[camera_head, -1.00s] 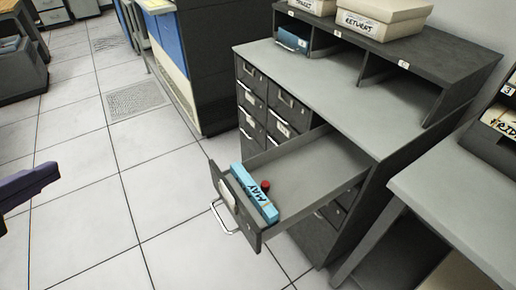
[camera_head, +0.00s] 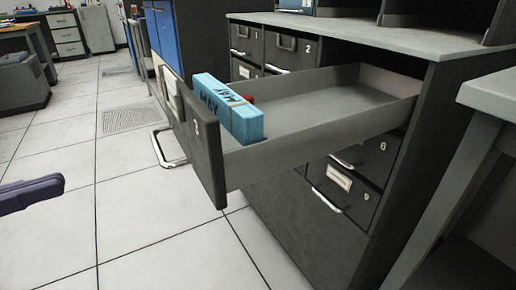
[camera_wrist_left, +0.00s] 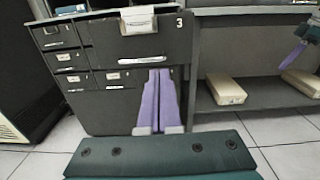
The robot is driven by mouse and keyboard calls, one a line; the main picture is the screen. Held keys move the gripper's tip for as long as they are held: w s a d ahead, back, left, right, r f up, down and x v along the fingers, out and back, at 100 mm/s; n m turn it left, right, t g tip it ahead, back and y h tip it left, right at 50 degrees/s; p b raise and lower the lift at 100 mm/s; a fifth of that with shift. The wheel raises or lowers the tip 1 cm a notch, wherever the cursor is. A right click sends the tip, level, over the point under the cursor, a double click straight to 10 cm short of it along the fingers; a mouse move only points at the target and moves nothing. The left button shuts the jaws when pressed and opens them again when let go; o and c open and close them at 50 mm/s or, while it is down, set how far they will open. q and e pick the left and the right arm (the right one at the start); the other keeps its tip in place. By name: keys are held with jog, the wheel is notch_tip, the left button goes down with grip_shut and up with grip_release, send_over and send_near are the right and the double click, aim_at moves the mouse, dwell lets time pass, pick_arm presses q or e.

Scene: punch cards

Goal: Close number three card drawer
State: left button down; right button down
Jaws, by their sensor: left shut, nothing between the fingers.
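The number three card drawer (camera_head: 205,150) is pulled far out of the dark cabinet in the head view. A blue box marked MAY (camera_head: 228,108) stands inside behind its front, with a small red thing partly hidden behind it. The drawer's metal handle (camera_head: 163,150) faces left. My purple left gripper (camera_head: 58,183) is shut and empty, left of the drawer front and apart from it. In the left wrist view, the shut fingers (camera_wrist_left: 160,75) point toward the drawer front marked 3 (camera_wrist_left: 140,42). Purple fingers at the upper right look like my right gripper (camera_wrist_left: 295,54); its opening is unclear.
The cabinet's other drawers (camera_head: 345,175) appear shut. A grey table (camera_head: 490,95) stands close on the right. Tiled floor (camera_head: 130,220) is clear left of the drawer. Pale boxes (camera_wrist_left: 226,90) lie on a low shelf in the left wrist view.

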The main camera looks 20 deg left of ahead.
aim_at(192, 148)
pick_arm(q)
jog(key=b+x, duration=0.1)
jog(key=x, duration=1.3)
jog(key=shift+s+d, duration=0.1)
jog(key=shift+s, duration=0.05)
pick_arm(e)
jog(key=shift+f, duration=0.7)
pick_arm(q)
jog(key=shift+f, duration=0.1)
